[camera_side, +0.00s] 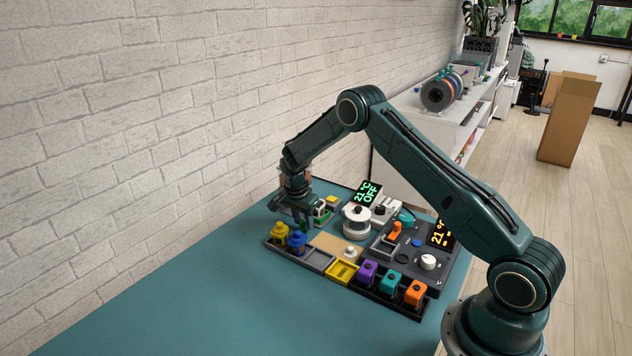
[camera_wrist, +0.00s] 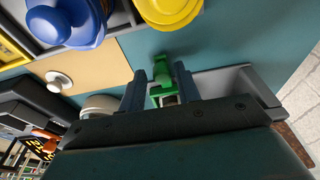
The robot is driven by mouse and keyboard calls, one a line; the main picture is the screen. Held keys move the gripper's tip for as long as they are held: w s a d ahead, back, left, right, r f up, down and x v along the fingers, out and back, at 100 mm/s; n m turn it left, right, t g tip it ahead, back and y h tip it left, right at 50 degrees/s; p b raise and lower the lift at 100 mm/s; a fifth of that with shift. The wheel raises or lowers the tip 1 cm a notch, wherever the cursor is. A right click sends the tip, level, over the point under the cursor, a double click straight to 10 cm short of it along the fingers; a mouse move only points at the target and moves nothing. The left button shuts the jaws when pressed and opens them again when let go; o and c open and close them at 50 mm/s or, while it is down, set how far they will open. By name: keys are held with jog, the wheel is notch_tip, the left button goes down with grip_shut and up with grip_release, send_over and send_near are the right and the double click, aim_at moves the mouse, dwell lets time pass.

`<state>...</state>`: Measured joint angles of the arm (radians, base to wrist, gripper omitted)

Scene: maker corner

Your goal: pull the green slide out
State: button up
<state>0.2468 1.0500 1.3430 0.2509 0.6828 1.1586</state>
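The green slide (camera_wrist: 162,92) shows in the wrist view between the two fingers of my gripper (camera_wrist: 163,88). The fingers stand apart on either side of the green part, and a narrow gap shows at its left. On the right the green lies close to the finger; I cannot tell whether they touch. In the side view my gripper (camera_side: 305,216) points down at the far left end of the bench equipment. Green parts (camera_side: 322,217) show just to its right, partly hidden by it.
Yellow (camera_side: 279,233) and blue (camera_side: 297,240) knobbed blocks stand in the tray close to my gripper. A white round device (camera_side: 357,222) with a lit display stands right of it. Purple (camera_side: 367,271), teal (camera_side: 391,281) and orange (camera_side: 415,292) blocks line the tray's front. The teal table (camera_side: 200,300) is clear in front.

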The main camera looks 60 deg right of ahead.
jog(key=shift+r, duration=2.65)
jog(key=shift+a+r, duration=0.2)
jog(key=shift+r, duration=0.3)
jog(key=s+a+r+n+t, duration=0.1)
jog(key=s+a+r+n, duration=0.25)
jog(key=r, duration=0.45)
jog(key=s+a+r+n+t, duration=0.1)
jog(key=s+a+r+n, duration=0.1)
jog(key=s+a+r, duration=0.45)
jog(key=s+a+r+n+t, duration=0.1)
jog(key=s+r+n, duration=0.2)
jog(key=r, duration=0.7)
jog(key=s+a+n+t, duration=0.1)
jog(key=s+a+n, duration=0.1)
jog(key=s, duration=0.6)
jog(key=s+a+r+n+y, duration=0.1)
jog(key=s+a+n, duration=0.2)
jog(key=s, duration=0.4)
jog(key=s+a+r+n+t+y, duration=0.1)
jog(key=s+a+n, duration=0.2)
jog(key=s, duration=0.5)
jog(key=shift+s+r+n+t, duration=0.15)
jog(key=shift+s+n+t, duration=0.2)
jog(key=shift+n, duration=0.4)
